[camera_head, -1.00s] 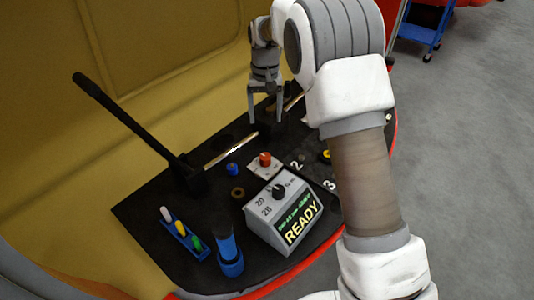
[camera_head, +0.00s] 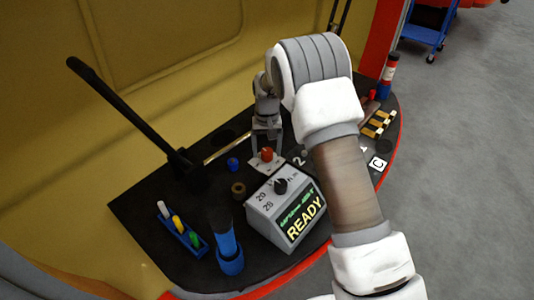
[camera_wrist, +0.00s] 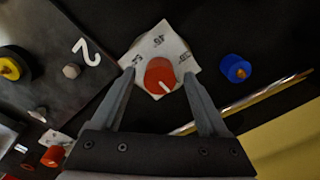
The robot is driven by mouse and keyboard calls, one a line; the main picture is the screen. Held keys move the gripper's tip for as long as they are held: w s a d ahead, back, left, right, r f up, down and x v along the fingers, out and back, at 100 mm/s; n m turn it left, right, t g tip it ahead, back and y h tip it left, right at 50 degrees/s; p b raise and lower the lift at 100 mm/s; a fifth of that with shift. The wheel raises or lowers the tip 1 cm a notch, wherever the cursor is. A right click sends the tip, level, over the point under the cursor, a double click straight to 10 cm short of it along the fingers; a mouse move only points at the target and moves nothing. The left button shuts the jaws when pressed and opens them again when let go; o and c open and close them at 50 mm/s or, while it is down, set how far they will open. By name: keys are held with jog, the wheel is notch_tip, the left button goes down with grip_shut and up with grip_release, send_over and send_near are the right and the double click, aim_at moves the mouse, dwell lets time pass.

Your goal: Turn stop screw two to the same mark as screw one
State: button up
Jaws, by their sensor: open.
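A red screw knob (camera_wrist: 160,76) with a white pointer line sits on a white marked plate (camera_wrist: 175,47). The line points to the lower right in the wrist view. My gripper (camera_wrist: 160,84) is open, its fingers on either side of this knob; I cannot tell if they touch it. In the head view the red knob (camera_head: 267,154) shows between the fingers of my gripper (camera_head: 267,150). A second red knob (camera_wrist: 52,156) with a white plate lies at the lower left of the wrist view. Its mark is too small to read.
A dark block marked 2 (camera_wrist: 88,50) is left of the knob; a blue knob (camera_wrist: 235,68) is right. A grey box reading READY (camera_head: 287,212) and a blue holder (camera_head: 229,252) stand in front. A black lever (camera_head: 128,110) rises at left.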

jog(key=shift+f, duration=0.4)
grip_shut()
dwell(0.4)
